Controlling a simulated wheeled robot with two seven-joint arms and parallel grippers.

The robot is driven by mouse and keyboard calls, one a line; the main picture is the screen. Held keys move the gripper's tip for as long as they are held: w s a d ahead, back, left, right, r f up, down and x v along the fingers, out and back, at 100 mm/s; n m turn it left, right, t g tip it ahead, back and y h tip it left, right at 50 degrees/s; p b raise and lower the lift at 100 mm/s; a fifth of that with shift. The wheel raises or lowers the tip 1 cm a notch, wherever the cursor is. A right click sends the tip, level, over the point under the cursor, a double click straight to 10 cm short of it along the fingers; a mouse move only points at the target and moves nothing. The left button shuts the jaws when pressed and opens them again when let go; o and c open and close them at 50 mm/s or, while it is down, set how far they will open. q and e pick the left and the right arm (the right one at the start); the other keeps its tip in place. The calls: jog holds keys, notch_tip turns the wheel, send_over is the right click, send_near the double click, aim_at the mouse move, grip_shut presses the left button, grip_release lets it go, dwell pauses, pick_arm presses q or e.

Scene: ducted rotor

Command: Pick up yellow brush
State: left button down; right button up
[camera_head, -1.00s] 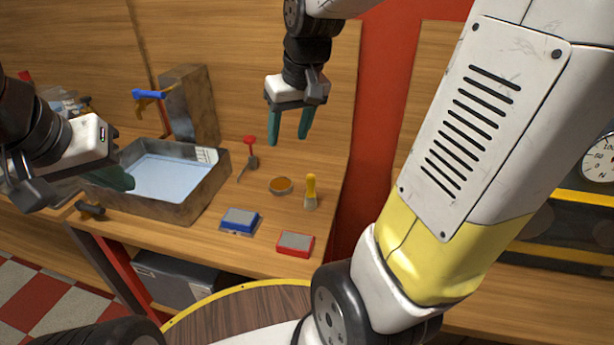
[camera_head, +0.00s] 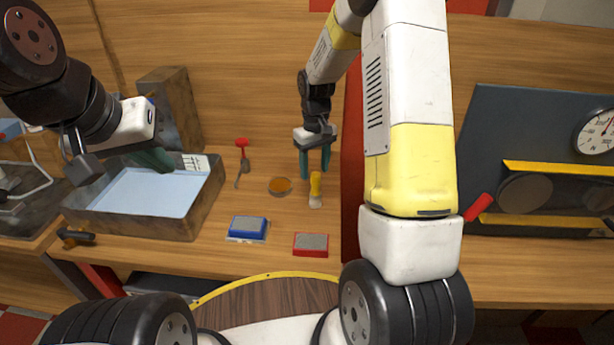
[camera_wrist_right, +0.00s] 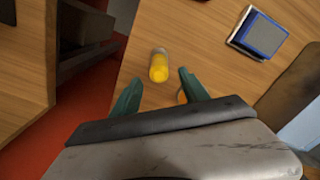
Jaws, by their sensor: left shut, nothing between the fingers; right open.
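My left gripper (camera_head: 152,158) is shut and empty above the metal tray at the left.
A round amber dish (camera_head: 280,187) and a red-handled tool (camera_head: 241,160) lie left of the brush. A blue block (camera_head: 248,228) and a red block (camera_head: 311,244) lie nearer the front edge. The metal tray (camera_head: 190,215) holds pale blue liquid.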

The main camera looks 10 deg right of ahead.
aim_at(316, 172)
jog(key=f, duration=0.4)
jog(key=shift+s+f, duration=0.2)
jog(key=shift+s, duration=0.1)
jog(key=shift+c, duration=0.4)
grip_shut()
jog(key=shift+d+r, duration=0.1)
jog(key=shift+r, duration=0.5)
jog(key=r, duration=0.1)
jog(key=s+r, duration=0.1)
jog(key=shift+r, duration=0.35)
jog(key=s+r, duration=0.1)
jog(key=s, duration=1.4)
